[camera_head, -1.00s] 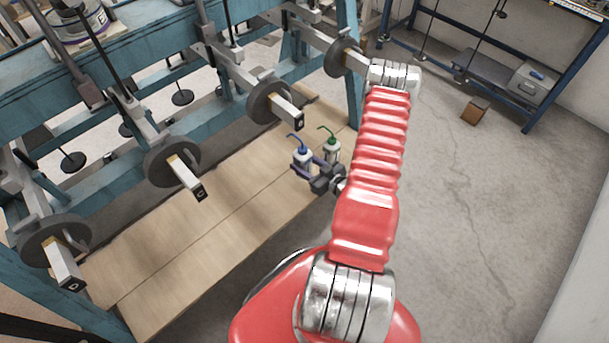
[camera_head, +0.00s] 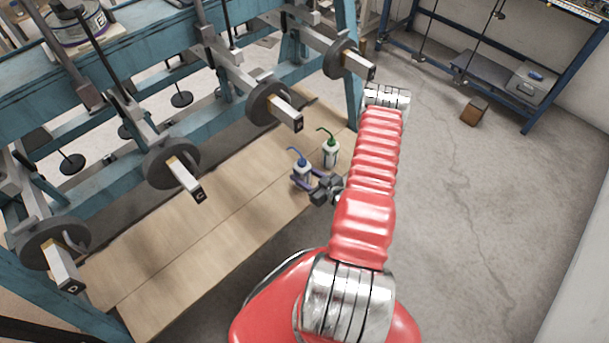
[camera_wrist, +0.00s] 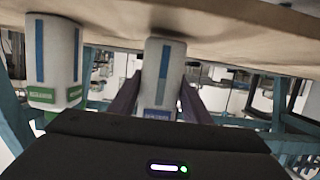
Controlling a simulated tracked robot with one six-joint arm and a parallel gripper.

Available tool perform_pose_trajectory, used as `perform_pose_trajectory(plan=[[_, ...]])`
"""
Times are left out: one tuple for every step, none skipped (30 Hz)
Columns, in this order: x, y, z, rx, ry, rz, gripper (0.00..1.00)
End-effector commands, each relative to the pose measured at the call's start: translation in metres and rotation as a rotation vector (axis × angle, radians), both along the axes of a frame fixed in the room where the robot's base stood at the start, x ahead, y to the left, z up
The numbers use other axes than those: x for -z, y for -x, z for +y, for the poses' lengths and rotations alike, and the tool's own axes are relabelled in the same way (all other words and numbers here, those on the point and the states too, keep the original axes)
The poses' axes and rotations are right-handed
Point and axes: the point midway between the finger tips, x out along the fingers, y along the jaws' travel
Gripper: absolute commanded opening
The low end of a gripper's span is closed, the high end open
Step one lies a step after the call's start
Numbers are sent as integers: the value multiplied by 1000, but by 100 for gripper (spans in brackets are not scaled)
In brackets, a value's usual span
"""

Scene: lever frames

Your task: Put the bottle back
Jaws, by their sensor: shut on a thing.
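A white bottle with a blue cap and spout (camera_head: 303,174) is at the right part of the wooden board (camera_head: 215,215). My gripper (camera_head: 306,181) is shut on it, with one purple finger on each side. The wrist view is upside down and shows this bottle (camera_wrist: 163,70), with a blue stripe and label, between the fingers. The bottle looks upright; I cannot tell whether its base touches the board. A white bottle with a green cap and spout (camera_head: 331,154) stands just beyond, apart from the gripper. It also shows at the left in the wrist view (camera_wrist: 55,60).
The blue lever frame (camera_head: 110,100) stands behind the board. Several weighted lever ends, such as the one marked C (camera_head: 186,180), stick out over the board. Bare concrete floor (camera_head: 460,220) lies to the right, with a small brown box (camera_head: 474,111) farther off.

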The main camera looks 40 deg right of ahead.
Motion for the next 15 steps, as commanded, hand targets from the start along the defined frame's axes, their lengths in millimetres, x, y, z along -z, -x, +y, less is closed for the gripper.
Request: perform_pose_trajectory(plan=[[4,0,0,0,0,-1,31],[6,0,0,0,0,-1,31],[7,0,0,0,1,-1,31],[7,0,0,0,1,-1,31],[7,0,0,0,1,-1,31],[7,0,0,0,1,-1,31],[7,0,0,0,1,-1,31],[7,0,0,0,1,-1,31],[7,0,0,0,1,-1,31],[7,0,0,0,1,-1,31],[7,0,0,0,1,-1,31],[7,0,0,-1,1,-1,31],[8,0,0,-1,1,-1,31],[9,0,0,-1,1,-1,31],[10,0,0,-1,1,-1,31]])
